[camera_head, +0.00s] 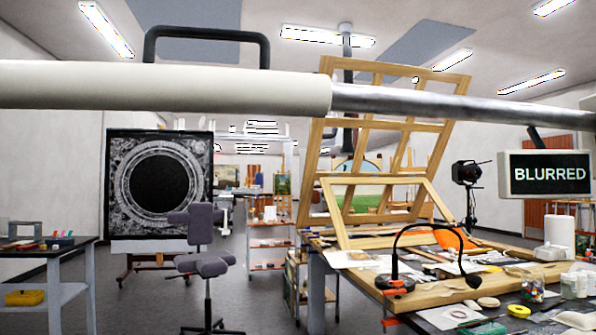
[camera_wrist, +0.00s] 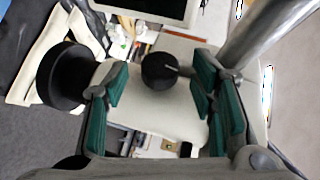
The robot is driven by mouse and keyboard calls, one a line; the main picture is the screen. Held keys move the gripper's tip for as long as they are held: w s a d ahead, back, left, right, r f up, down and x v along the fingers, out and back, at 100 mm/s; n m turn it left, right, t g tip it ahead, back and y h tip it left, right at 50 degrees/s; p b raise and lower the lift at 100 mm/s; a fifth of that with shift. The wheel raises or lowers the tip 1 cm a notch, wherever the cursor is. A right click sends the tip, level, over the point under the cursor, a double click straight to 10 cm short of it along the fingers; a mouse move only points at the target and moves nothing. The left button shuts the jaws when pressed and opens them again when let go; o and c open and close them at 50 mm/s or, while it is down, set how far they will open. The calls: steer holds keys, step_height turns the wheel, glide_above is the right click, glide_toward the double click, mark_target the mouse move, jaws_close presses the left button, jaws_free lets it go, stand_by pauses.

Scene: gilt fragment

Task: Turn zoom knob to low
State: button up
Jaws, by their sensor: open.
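In the wrist view, a round black knob (camera_wrist: 158,72) with a short white pointer line sits on a white housing (camera_wrist: 165,115). The line points to the right in that view. I cannot read any scale around the knob. My gripper (camera_wrist: 158,86) is open, with green pads on either side of the knob. Gaps show between the pads and the knob, so they appear apart from it. In the head view, a small screen (camera_head: 547,174) reads "BLURRED". Neither my gripper nor the knob can be made out there.
A larger black cylinder (camera_wrist: 65,76) sticks out left of the housing. A metal pole (camera_wrist: 268,30) runs close by at the upper right. In the head view, a cluttered worktable (camera_head: 440,292) with a desk lamp (camera_head: 397,285) stands at right; a chair (camera_head: 203,262) stands on open floor.

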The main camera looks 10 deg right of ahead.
steer(key=shift+x, duration=0.95)
steer(key=c, duration=1.1)
